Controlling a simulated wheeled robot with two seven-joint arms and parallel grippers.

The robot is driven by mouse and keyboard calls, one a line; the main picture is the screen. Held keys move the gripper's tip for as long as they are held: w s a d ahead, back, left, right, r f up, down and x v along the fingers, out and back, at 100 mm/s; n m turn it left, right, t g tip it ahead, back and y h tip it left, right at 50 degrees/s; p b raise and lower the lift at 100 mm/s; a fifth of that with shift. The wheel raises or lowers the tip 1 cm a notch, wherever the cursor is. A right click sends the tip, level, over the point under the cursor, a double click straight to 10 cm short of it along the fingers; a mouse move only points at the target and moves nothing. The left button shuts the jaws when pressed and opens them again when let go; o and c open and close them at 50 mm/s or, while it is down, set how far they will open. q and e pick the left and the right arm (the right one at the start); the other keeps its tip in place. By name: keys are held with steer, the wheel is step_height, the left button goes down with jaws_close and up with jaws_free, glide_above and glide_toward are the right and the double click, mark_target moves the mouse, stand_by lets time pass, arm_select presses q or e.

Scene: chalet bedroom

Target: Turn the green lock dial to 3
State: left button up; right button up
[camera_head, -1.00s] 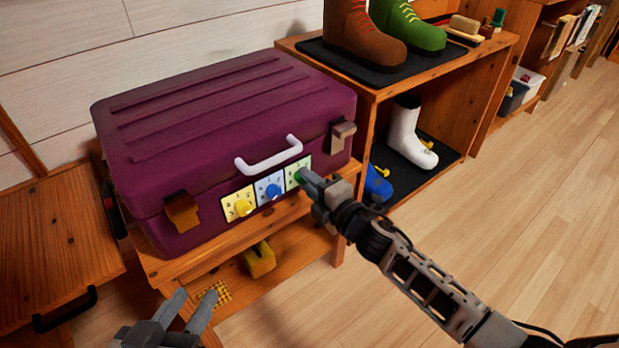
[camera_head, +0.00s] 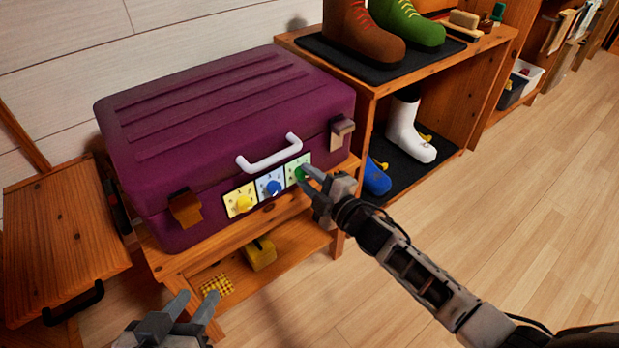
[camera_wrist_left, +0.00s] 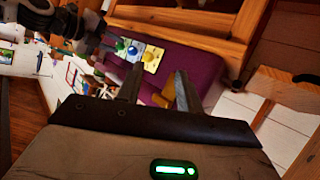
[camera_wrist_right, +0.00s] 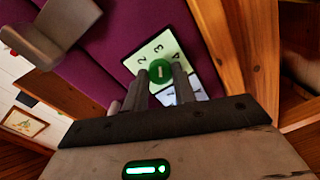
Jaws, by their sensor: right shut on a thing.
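A purple suitcase (camera_head: 225,120) stands on a low wooden bench. Its front has three dial plates: yellow (camera_head: 241,203), blue (camera_head: 273,187) and green (camera_head: 299,171). My right gripper (camera_head: 308,175) is at the green plate, shut on the green lock dial (camera_wrist_right: 160,71), which shows between its fingertips in the right wrist view. The numbers 2, 3 and 4 show around the dial, with a pale mark on its face; I cannot tell which number it is set to. My left gripper (camera_head: 196,297) is open and empty, low in front of the bench.
A white handle (camera_head: 269,155) sticks out above the dials, with a latch (camera_head: 342,131) to the right. A wooden shelf (camera_head: 450,75) with boots stands on the right. A yellow object (camera_head: 260,254) lies under the bench. The floor at right is clear.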

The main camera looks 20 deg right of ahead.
arm_select(q)
steer(key=shift+s+r, duration=0.1)
arm_select(e)
steer(key=o, duration=1)
steer(key=shift+s, duration=0.1)
steer(key=shift+s+d, duration=0.15)
steer(key=shift+s, duration=0.1)
arm_select(q)
steer(key=shift+a+f+g+y+p, duration=0.25)
steer(key=shift+f+g+p, duration=0.2)
steer(key=shift+p, duration=0.35)
steer(key=shift+a+f+g+y+p, duration=0.25)
steer(key=shift+f+g+p, duration=0.1)
steer(key=shift+f+p, duration=0.3)
arm_select(e)
steer(key=shift+v, duration=7.6)
arm_select(q)
steer(key=shift+s+d+r, duration=0.1)
steer(key=shift+r, duration=0.1)
arm_select(e)
steer(key=shift+r, duration=0.1)
